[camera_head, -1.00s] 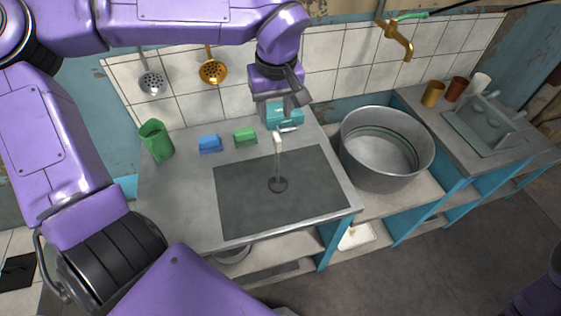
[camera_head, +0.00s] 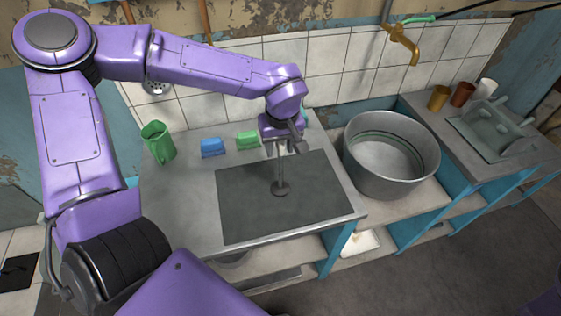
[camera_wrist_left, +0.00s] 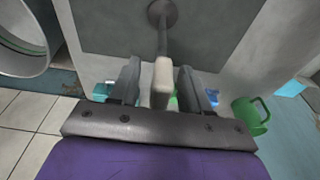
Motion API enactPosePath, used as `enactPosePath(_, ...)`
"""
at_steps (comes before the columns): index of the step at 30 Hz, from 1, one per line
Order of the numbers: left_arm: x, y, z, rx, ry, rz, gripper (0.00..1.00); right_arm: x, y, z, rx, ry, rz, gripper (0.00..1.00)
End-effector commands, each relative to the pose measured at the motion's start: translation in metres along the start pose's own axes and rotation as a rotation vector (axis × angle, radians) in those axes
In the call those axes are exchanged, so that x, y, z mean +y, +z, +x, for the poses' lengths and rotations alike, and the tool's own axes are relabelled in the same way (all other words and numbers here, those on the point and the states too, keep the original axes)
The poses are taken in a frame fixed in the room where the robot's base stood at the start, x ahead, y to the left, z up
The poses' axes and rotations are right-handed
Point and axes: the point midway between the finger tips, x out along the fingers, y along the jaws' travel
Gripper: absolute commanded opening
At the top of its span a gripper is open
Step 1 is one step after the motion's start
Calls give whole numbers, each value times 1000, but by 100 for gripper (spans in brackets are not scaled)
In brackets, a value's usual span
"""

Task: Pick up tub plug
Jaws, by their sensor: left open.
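The tub plug (camera_head: 280,188) stands upright on the dark panel of the counter, with a round grey disc at its base, a thin rod and a pale handle on top. In the left wrist view the plug's pale handle (camera_wrist_left: 162,82) sits between the two fingers. My left gripper (camera_head: 281,146) is open around the handle, with a visible gap at each side. It also shows in the left wrist view (camera_wrist_left: 157,75). In the head view the gripper hides the handle's top. My right gripper is out of view.
A green mug (camera_head: 158,143), a blue block (camera_head: 212,147) and a green block (camera_head: 248,140) stand along the counter's back. A teal object behind the gripper is mostly hidden. A large metal tub (camera_head: 388,187) stands to the right. The dark panel (camera_head: 245,210) is otherwise clear.

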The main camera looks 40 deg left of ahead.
Motion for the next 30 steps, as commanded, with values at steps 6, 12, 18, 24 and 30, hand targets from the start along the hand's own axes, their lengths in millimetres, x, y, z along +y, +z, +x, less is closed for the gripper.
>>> enactPosePath(6,0,0,0,0,1,0,11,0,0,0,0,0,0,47)
enactPosePath(12,0,0,-1,1,1,0,0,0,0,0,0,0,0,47)
enactPosePath(18,0,-1,-3,1,2,-1,0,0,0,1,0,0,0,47)
enactPosePath(24,2,-5,-27,5,6,-2,0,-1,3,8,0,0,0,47)
enactPosePath(30,1,29,-86,7,6,3,0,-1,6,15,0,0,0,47)
